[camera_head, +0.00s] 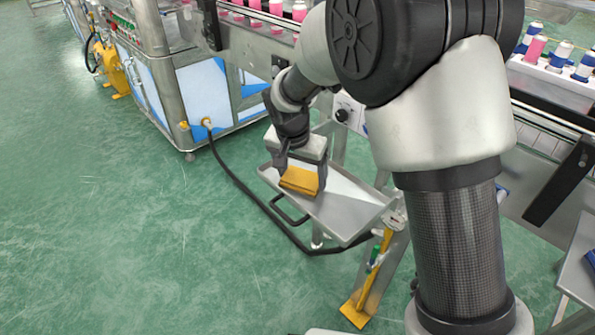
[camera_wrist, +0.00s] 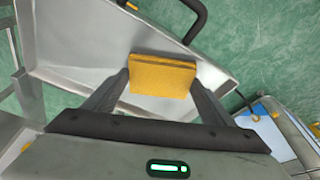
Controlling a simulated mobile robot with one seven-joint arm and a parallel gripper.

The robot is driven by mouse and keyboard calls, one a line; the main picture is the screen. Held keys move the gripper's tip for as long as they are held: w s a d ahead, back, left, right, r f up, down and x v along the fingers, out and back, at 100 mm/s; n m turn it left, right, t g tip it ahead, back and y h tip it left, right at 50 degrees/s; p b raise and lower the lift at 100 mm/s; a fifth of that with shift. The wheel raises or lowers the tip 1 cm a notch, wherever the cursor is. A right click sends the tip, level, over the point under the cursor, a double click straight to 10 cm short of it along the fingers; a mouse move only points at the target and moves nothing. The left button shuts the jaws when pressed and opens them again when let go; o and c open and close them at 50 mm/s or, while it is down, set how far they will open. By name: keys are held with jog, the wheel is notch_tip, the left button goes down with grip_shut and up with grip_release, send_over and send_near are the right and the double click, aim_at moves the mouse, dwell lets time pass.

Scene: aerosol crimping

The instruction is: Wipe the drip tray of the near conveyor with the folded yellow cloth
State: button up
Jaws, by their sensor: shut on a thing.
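The folded yellow cloth (camera_head: 300,181) is held between the two fingers of my gripper (camera_head: 303,178). It also shows in the wrist view (camera_wrist: 161,76), where the fingertips of my gripper (camera_wrist: 160,80) press on its two ends. The drip tray (camera_head: 345,215) is a shallow grey metal tray with a black handle at its front edge, below the conveyor. In the wrist view the tray (camera_wrist: 75,60) lies under and around the cloth. The cloth is over the tray's left part; I cannot tell whether it touches the tray floor.
The conveyor above carries pink bottles (camera_head: 276,8). A yellow pedal (camera_head: 354,312) on a stand is in front of the tray's right end. The floor at left is clear.

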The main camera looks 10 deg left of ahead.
jog(key=shift+s+d+f, duration=0.1)
jog(key=shift+s+d, duration=0.75)
jog(key=shift+d, duration=0.25)
jog(key=shift+s+d, duration=1.05)
jog(key=shift+d, duration=0.3)
jog(key=shift+s+d, duration=1.1)
jog(key=shift+d, duration=0.3)
jog(key=shift+s+d, duration=1.05)
jog(key=shift+d, duration=0.3)
jog(key=shift+r, duration=0.2)
jog(key=shift+r+p, duration=2.15)
jog(key=shift+r, duration=0.75)
jog(key=shift+r+p, duration=1)
jog(key=shift+r, duration=0.5)
